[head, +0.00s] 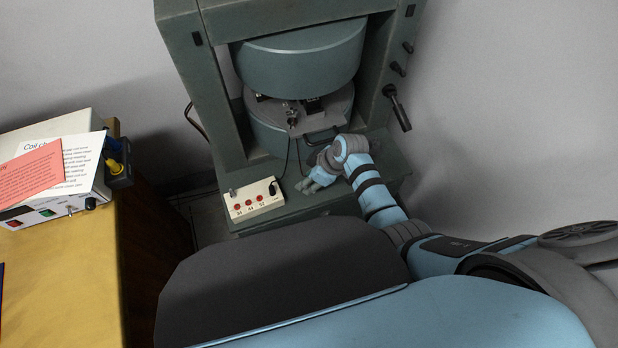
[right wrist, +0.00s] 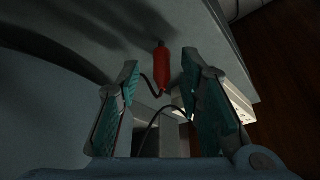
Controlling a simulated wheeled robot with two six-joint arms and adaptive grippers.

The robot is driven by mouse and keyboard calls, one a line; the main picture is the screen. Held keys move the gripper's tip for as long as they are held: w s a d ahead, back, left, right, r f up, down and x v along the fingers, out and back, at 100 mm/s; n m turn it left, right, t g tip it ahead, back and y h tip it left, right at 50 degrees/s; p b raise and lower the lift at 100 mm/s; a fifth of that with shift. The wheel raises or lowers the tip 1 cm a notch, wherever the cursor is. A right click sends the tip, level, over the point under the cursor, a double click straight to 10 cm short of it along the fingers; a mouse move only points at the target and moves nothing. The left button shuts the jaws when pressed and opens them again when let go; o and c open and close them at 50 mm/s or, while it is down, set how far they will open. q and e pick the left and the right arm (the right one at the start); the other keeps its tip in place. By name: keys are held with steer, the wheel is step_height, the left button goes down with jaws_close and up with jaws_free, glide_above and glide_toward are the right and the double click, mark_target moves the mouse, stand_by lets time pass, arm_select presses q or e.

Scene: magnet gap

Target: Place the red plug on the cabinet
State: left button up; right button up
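The red plug (right wrist: 161,68) shows in the right wrist view against a grey surface, with a dark tip and a thin dark cable at its lower end. I cannot tell whether it touches that surface. My right gripper (right wrist: 160,72) is open, with one finger on each side of the plug and a gap to both. In the head view my right gripper (head: 308,186) is low at the front of the green-grey magnet stand (head: 375,160); the plug is not discernible there. Which part is the cabinet is not clear; a white instrument box (head: 75,195) stands at the left. My left gripper is not in view.
A cream socket panel (head: 254,199) with red sockets sits left of my right gripper. Dark cables hang from the magnet gap (head: 300,106). Papers lie on the white box, on a yellow table (head: 75,290). Free floor between table and stand is narrow.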

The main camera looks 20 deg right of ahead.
steer(key=shift+r, duration=0.4)
steer(key=p+v, duration=0.5)
steer(key=v, duration=0.6)
steer(key=shift+s+r+p, duration=0.2)
steer(key=shift+r+p, duration=0.1)
steer(key=shift+p, duration=0.1)
steer(key=shift+d+f, duration=0.1)
steer(key=shift+d, duration=0.05)
steer(key=s+d+f+m+g+h, duration=0.15)
steer(key=s+d+f+m, duration=0.25)
steer(key=s+f, duration=0.6)
steer(key=s+d+f+m+h, duration=0.25)
steer(key=s+f, duration=0.55)
steer(key=f, duration=0.4)
steer(key=s+d+f+m, duration=0.1)
steer(key=s+d+f, duration=0.1)
steer(key=s, duration=0.7)
steer(key=s+d+f+m, duration=0.2)
steer(key=s+f, duration=0.2)
steer(key=s, duration=0.6)
steer(key=shift+s+h, duration=0.2)
steer(key=shift+h, duration=0.2)
